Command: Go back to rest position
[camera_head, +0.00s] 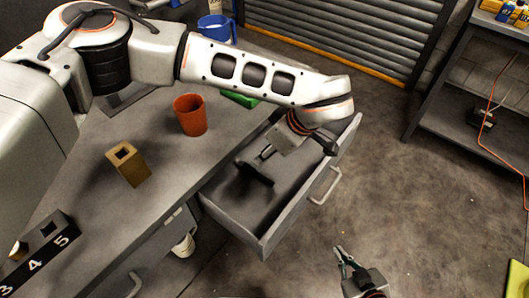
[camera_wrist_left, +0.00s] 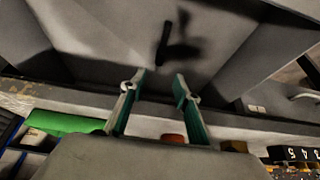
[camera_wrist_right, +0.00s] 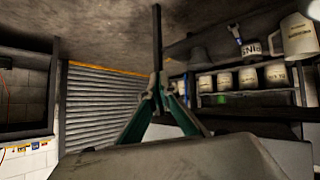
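My left arm reaches in from the left over the workbench. Its gripper (camera_head: 265,153) points down over the open drawer (camera_head: 252,240), partly hidden by my arm. In the left wrist view the left fingers (camera_wrist_left: 160,82) are apart with nothing between them, and the grey drawer interior lies beyond. A dark shape (camera_wrist_left: 174,42) shows on the drawer floor; I cannot tell whether it is an object or a shadow. My right gripper (camera_head: 343,256) is low in the head view, over the bare floor, right of the drawer.
On the workbench (camera_head: 85,225) stand an orange cup (camera_head: 189,114), a tan block with a hole (camera_head: 128,167) and a dark numbered holder (camera_head: 38,250). A shelf (camera_head: 460,135) stands at right. The floor between is clear.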

